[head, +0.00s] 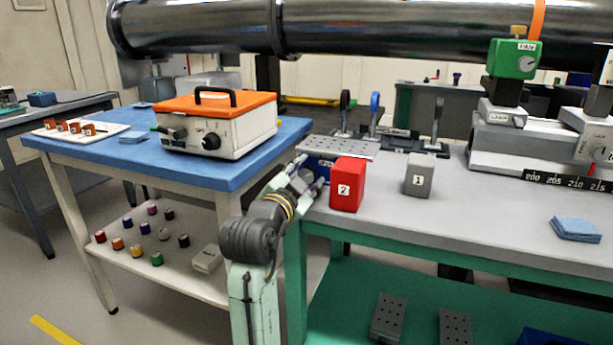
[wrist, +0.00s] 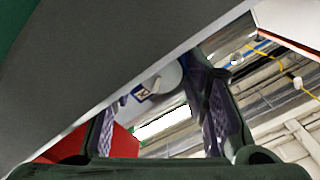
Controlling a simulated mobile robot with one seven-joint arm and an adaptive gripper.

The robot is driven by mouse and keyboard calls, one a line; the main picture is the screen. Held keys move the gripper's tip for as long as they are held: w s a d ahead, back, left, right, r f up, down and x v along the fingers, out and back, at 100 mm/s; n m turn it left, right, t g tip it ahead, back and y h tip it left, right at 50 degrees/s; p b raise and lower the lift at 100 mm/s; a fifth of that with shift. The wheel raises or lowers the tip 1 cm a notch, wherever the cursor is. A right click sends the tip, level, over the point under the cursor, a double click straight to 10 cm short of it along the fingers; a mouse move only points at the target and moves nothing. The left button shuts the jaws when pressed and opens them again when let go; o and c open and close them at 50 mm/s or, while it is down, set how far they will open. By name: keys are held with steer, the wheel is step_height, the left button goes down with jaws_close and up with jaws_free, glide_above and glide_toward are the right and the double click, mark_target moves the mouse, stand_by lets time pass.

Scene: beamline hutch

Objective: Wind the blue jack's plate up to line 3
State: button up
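The blue jack (head: 326,166) stands at the left end of the green-framed bench. Its blue side shows only in part, behind my gripper. A grey perforated plate (head: 340,147) lies low on top of it. No line on its scale is readable. My gripper (head: 308,174) is at the bench's left edge, in front of the jack, fingers apart. In the wrist view, the two dark fingers (wrist: 152,92) stand apart with a pale round part (wrist: 165,80) bearing a small mark showing between or beyond them. I cannot tell whether they touch it.
A red block marked 2 (head: 348,185) stands close right of my gripper; it also shows in the wrist view (wrist: 110,146). A grey block marked 1 (head: 419,177) is farther right. The blue-topped table (head: 225,180) with an orange-lidded box (head: 220,120) is left.

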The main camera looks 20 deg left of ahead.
steer(key=s, duration=1.2)
steer(key=shift+a, duration=0.2)
steer(key=shift+o, duration=1.2)
steer(key=shift+w+r+n+p, duration=0.15)
steer(key=shift+r+n+p, duration=0.2)
steer(key=shift+n+p, duration=0.45)
steer(key=shift+o, duration=0.2)
steer(key=shift+w+a+r+n+p, duration=0.1)
steer(key=shift+w+r+n+p, duration=0.1)
steer(key=shift+n+p, duration=0.8)
steer(key=w+n+p, duration=0.1)
steer(key=w, duration=0.2)
steer(key=w+n+p, duration=0.1)
steer(key=w+p, duration=0.1)
steer(key=w, duration=0.2)
steer(key=w+f+n+p, duration=0.1)
steer(key=w, duration=0.3)
steer(key=shift+w+n, duration=0.15)
steer(key=shift+n, duration=0.25)
